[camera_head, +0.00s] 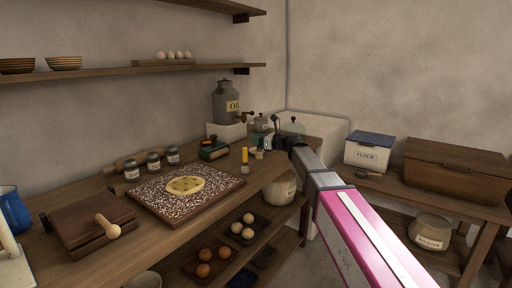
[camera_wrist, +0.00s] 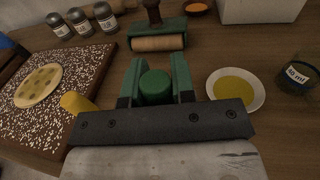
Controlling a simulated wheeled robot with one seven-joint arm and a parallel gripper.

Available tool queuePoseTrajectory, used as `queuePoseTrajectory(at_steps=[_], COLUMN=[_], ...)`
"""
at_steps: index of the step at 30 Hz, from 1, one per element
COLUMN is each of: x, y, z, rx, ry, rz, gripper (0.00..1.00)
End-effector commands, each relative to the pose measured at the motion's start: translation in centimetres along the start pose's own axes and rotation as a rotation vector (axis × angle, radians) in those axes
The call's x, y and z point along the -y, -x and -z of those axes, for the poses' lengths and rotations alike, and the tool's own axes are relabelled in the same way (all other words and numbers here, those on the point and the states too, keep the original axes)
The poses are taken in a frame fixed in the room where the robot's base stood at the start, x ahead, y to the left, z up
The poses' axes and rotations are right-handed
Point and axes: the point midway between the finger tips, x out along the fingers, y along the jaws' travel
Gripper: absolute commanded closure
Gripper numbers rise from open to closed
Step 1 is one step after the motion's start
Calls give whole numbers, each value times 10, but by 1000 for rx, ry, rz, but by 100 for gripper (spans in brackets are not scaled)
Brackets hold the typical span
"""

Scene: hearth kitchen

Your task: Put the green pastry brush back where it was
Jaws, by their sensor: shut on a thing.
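My gripper (camera_wrist: 154,84) is shut on the green pastry brush (camera_wrist: 155,88), whose round green end shows between the fingers in the wrist view. The rest of the brush is hidden below the gripper. In the head view my gripper (camera_head: 278,141) is over the right end of the wooden counter (camera_head: 262,177), and the brush is too small and covered to make out. A small white bowl of yellow liquid (camera_wrist: 236,88) stands just right of the gripper in the wrist view. A yellow-handled tool (camera_wrist: 78,103) is close on the left.
A green-framed roller (camera_wrist: 158,42) lies beyond the gripper. A speckled board (camera_head: 152,200) with a round of dough (camera_head: 186,185) and several jars (camera_head: 154,162) are at the left.

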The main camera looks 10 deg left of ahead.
Motion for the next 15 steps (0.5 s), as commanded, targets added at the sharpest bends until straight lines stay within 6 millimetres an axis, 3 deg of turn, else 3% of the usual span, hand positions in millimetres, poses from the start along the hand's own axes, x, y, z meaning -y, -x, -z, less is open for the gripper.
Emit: queuePoseTrajectory(at_steps=[6, 15], x=[0, 0], y=[-1, -1], z=[27, 30], rx=[0, 0], ry=[-1, 0], rz=[0, 0], gripper=[100, 100])
